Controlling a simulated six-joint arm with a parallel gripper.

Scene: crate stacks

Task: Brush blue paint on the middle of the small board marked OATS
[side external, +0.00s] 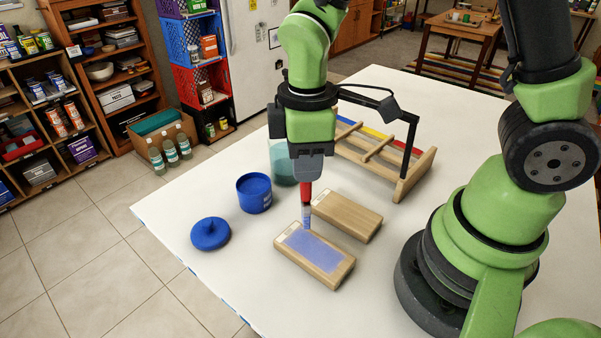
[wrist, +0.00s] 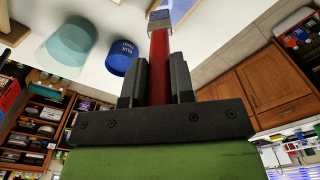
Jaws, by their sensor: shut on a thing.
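My gripper (side external: 307,178) is shut on the red handle of a brush (side external: 306,196), bristles down. The brush also shows in the wrist view (wrist: 160,62). Its bluish tip is at the far end of the front small wooden board (side external: 325,270); I cannot tell whether it touches. This board has a broad, pale blue paint patch (side external: 312,248) over its middle, with wood bare around it. A second small board (side external: 346,215) lies behind it, with no blue showing. Each has a small pale label, too small to read. An open blue paint pot (side external: 254,196) stands to the left.
The blue lid (side external: 210,234) lies on the white table left of the boards. A teal translucent jar (side external: 282,163) stands behind the brush. A wooden rack (side external: 414,176) with coloured strips stands at the back right. The table's front left is clear.

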